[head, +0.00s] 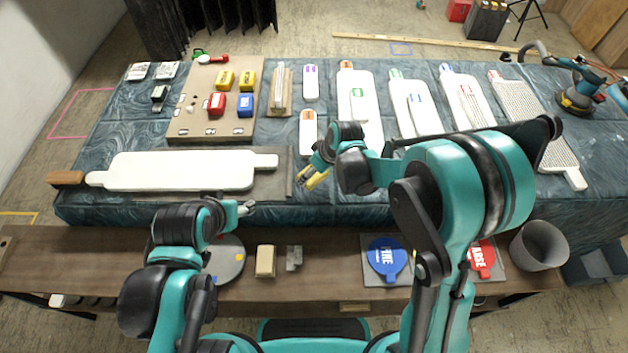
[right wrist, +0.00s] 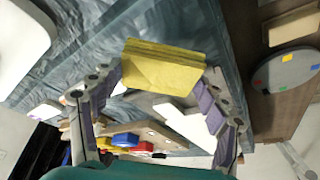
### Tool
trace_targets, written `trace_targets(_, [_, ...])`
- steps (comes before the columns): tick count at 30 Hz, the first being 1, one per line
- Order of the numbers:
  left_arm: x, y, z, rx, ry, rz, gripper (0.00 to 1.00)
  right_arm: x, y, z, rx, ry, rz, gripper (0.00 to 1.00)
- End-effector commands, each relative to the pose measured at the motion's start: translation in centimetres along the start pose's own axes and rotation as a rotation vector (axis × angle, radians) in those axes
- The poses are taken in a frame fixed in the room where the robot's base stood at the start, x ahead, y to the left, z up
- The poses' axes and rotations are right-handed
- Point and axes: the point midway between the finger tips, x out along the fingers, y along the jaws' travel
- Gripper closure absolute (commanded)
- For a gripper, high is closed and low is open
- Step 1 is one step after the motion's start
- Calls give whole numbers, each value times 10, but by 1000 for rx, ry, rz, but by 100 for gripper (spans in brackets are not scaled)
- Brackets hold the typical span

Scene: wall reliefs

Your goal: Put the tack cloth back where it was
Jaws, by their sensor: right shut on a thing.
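The tack cloth is a folded yellow pad (right wrist: 163,65), seen between the fingertips of my right gripper (right wrist: 166,82) in the right wrist view. In the head view the yellow cloth (head: 319,180) shows at the tip of my right gripper (head: 314,173), near the front edge of the blue-draped table. The right gripper is shut on it. My left gripper (head: 246,208) is over the front of the draped table, below the long white panel (head: 185,171). Its fingers are too small to tell if they are open or shut.
The brown front bench (head: 330,243) holds a grey round plate (head: 228,262), a beige block (head: 265,261), a blue disc (head: 387,257) and a red disc (head: 483,258). A grey bin (head: 540,245) stands at right. A board (head: 190,123) carries red, yellow and blue pieces.

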Motion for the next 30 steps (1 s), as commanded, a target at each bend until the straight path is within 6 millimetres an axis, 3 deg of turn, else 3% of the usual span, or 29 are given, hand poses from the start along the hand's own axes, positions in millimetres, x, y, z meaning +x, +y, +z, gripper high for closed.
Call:
trace_targets(5, [4,0,3,0,0,0,41,11,2,-4,0,0,0,57])
trace_targets(12, [18,0,13,0,0,0,41,43,3,10,0,0,0,57])
trace_targets(24, [20,0,14,0,0,0,41,47,2,12,1,0,0,57])
trace_targets(25, [20,0,15,0,0,0,41,48,2,12,1,0,0,23])
trace_targets(27, [20,0,14,0,0,0,41,46,2,12,1,0,0,5])
trace_targets(30, [20,0,14,0,0,0,41,46,2,12,1,0,0,5])
